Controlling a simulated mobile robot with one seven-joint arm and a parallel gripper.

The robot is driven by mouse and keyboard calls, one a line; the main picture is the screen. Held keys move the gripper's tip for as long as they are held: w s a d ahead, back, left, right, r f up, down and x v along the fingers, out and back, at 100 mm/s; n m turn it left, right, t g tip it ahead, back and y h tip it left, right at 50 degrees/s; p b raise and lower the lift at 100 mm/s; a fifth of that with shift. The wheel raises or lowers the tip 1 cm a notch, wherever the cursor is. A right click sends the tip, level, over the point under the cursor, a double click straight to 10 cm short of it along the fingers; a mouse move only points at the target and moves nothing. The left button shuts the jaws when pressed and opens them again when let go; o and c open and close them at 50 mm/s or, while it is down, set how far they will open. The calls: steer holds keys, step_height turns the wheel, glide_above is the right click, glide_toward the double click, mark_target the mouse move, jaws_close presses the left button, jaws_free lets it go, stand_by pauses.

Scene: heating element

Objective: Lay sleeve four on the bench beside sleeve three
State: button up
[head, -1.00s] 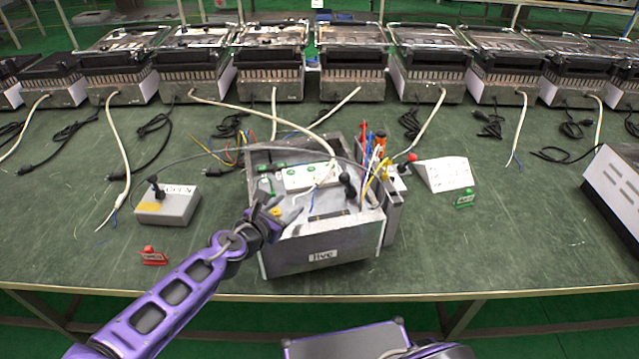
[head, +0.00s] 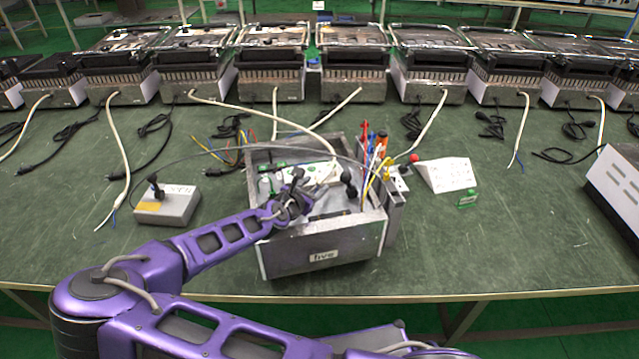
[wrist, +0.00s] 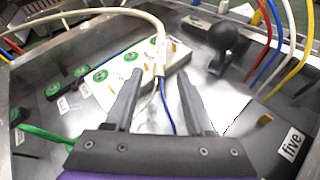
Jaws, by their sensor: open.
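I cannot make out which piece is sleeve four or sleeve three. My gripper (head: 300,188) is over the open metal box (head: 330,250), which stands on the green bench (head: 430,250). In the wrist view my gripper (wrist: 158,85) is open, fingers pointing into the box. A white cable (wrist: 158,45) with a bared blue wire (wrist: 166,112) shows between the fingers, not clearly gripped. A white block (wrist: 105,88) with green round marks lies in the box beyond the fingers. Small dark pieces with green marks (wrist: 55,90) are at its left.
Coloured leads (head: 375,160) rise at the box's right. A black knob (wrist: 222,38) stands inside. A grey switch box (head: 168,207) is left, a white sloped block (head: 445,174) and green tag (head: 467,198) right. Grills (head: 350,65) line the back. The right-front bench is mostly clear.

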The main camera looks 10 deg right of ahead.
steer(key=shift+x, duration=1.1)
jaws_close()
